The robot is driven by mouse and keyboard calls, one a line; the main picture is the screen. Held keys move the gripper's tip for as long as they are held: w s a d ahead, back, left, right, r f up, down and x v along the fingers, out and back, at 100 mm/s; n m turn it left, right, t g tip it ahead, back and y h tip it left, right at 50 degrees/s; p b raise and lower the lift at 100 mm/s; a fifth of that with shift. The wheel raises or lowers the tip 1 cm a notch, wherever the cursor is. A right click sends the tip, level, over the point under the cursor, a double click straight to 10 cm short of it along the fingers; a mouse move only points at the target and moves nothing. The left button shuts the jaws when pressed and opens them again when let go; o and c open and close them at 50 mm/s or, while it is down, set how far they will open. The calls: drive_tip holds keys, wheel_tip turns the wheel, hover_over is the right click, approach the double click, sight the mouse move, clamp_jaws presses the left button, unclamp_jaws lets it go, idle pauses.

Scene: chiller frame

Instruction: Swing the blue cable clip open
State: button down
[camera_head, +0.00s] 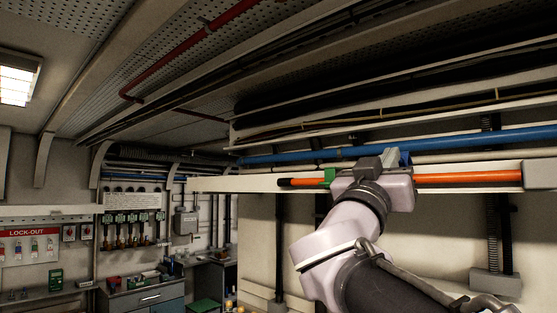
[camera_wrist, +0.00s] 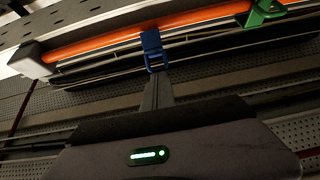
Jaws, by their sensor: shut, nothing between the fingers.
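The blue cable clip (camera_wrist: 152,44) sits on the orange cable (camera_wrist: 110,43) in the upper middle of the wrist view. Its lower part forms a small loop or frame. My gripper's fingers (camera_wrist: 158,78) are shut, with their tips right at that lower part; I cannot tell whether they touch it. Whether the clip is latched does not show clearly. In the head view, my gripper (camera_head: 390,158) is up at the cable ledge and hides most of the clip; a small blue piece (camera_head: 405,157) beside the fingers looks like part of it.
A green clip (camera_wrist: 265,12) sits further along the cable, also seen in the head view (camera_head: 329,176). A pale box (camera_wrist: 30,62) stands at the cable's end. A blue pipe (camera_head: 470,140) runs just above the ledge (camera_head: 245,183). Open space lies below the ledge at left.

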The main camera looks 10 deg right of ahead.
wheel_tip(320, 180, up, 6)
drive_tip(key=w+d+g+y+p, duration=0.1)
drive_tip(key=g+y+p, duration=0.3)
drive_tip(key=p, duration=2.3)
drive_tip(key=shift+w+d+r+g+y, duration=0.15)
drive_tip(key=shift+w+d+g+y, duration=0.15)
drive_tip(key=shift+d+y, duration=0.4)
drive_tip(key=shift+a+f, duration=0.1)
drive_tip(key=shift+f, duration=0.1)
